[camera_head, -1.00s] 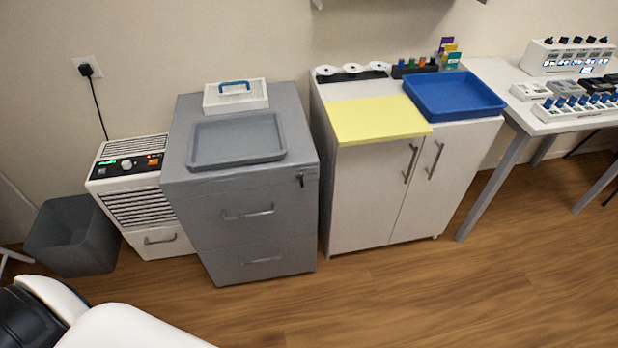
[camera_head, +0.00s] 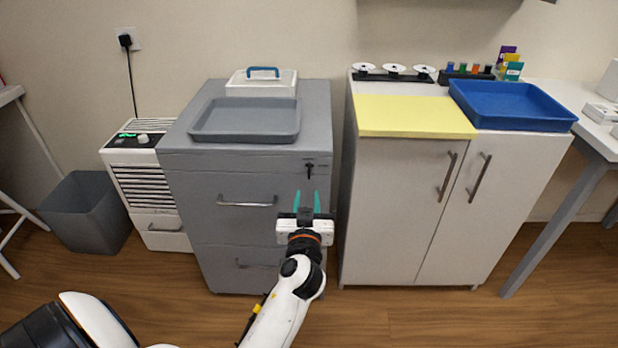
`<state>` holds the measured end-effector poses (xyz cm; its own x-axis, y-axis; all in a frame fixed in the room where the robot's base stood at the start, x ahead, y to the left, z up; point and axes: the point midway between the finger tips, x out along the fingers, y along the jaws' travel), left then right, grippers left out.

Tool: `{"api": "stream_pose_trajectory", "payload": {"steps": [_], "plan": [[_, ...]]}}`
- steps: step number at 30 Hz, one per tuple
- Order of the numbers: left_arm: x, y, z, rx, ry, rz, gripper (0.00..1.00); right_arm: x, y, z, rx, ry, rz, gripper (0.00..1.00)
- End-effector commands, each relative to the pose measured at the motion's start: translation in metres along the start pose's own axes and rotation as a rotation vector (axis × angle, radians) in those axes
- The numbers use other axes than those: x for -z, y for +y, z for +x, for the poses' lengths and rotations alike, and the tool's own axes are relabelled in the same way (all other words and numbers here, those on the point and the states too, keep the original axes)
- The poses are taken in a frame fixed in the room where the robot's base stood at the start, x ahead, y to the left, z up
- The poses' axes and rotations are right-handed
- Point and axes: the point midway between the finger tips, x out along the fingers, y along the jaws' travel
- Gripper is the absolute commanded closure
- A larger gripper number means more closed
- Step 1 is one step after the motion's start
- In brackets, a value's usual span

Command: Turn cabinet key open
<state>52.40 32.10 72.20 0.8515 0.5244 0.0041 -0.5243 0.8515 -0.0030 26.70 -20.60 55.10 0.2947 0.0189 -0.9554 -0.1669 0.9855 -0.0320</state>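The grey cabinet (camera_head: 220,180) stands left of centre, with two drawers and bar handles. A small dark key (camera_head: 309,171) sits in the lock at the top right of its front. My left gripper (camera_head: 307,201) is in front of the cabinet, just below the key, with its two teal fingers pointing up toward it. The fingers are apart with nothing between them, and they do not appear to touch the key. My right gripper is not in view.
A grey tray (camera_head: 246,122) and a white case with a blue handle (camera_head: 262,81) lie on the cabinet. A white cupboard (camera_head: 400,210) stands to the right, bearing a blue tray (camera_head: 510,106). A white slatted unit (camera_head: 147,190) and grey bin (camera_head: 88,213) stand left.

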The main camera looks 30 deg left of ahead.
Motion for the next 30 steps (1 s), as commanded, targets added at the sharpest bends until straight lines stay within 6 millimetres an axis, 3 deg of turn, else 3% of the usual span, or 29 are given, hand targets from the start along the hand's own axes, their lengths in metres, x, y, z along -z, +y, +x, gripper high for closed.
{"api": "stream_pose_trajectory", "payload": {"steps": [15,21,30], "plan": [[0.001,-0.001,0.095,0.002,0.003,0.006,0.71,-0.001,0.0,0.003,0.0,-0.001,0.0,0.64],[0.001,-0.001,0.11,0.002,0.003,0.004,0.71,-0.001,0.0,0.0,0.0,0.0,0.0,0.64],[0.001,-0.001,0.111,0.003,0.004,0.004,0.71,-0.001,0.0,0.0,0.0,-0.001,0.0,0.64]]}}
